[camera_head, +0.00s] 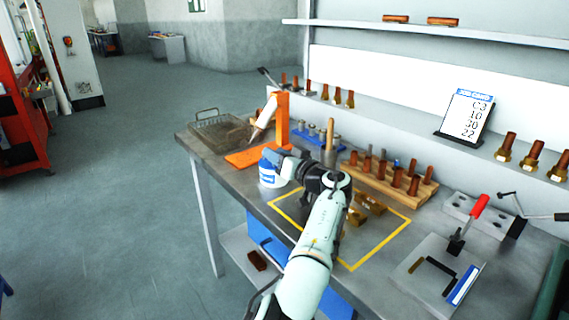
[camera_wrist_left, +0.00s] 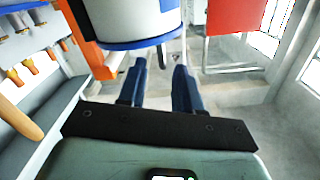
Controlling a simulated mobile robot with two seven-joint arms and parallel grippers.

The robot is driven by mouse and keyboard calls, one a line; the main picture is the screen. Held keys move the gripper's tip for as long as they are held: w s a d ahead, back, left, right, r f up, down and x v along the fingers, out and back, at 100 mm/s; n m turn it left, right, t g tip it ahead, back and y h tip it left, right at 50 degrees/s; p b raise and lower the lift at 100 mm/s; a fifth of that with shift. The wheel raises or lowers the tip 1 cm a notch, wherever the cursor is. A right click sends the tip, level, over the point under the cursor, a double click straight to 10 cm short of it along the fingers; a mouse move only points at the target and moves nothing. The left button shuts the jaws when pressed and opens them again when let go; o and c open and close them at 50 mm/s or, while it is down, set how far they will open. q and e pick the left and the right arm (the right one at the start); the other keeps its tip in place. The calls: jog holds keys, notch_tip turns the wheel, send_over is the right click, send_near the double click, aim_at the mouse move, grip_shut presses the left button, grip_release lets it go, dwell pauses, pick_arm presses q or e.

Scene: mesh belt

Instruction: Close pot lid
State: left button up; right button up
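A white pot with a blue label (camera_head: 270,172) stands on the bench near its left front edge. In the left wrist view the pot (camera_wrist_left: 130,18) fills the top, with a blue rim and a small tab. My left gripper (camera_head: 276,155) is beside the pot's upper part in the head view and covers some of it. In the wrist view its two blue fingers (camera_wrist_left: 160,72) are apart with nothing seen between them. I cannot tell whether they touch the pot, nor how its lid stands. My right gripper is not in view.
An orange stand (camera_head: 282,118) holding a white-and-orange tool is behind the pot. A wire basket (camera_head: 212,124) is at the far left. A wooden rack (camera_head: 385,184) of copper pieces and brass parts (camera_head: 368,203) are to the right. A toggle clamp fixture (camera_head: 440,270) is at the front right.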

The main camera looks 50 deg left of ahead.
pick_arm(q)
jog(key=shift+s+d+r, duration=0.1)
jog(key=shift+s+d, duration=0.05)
jog(key=shift+d, duration=0.65)
jog(key=shift+s+d, duration=0.1)
jog(key=shift+d, duration=0.7)
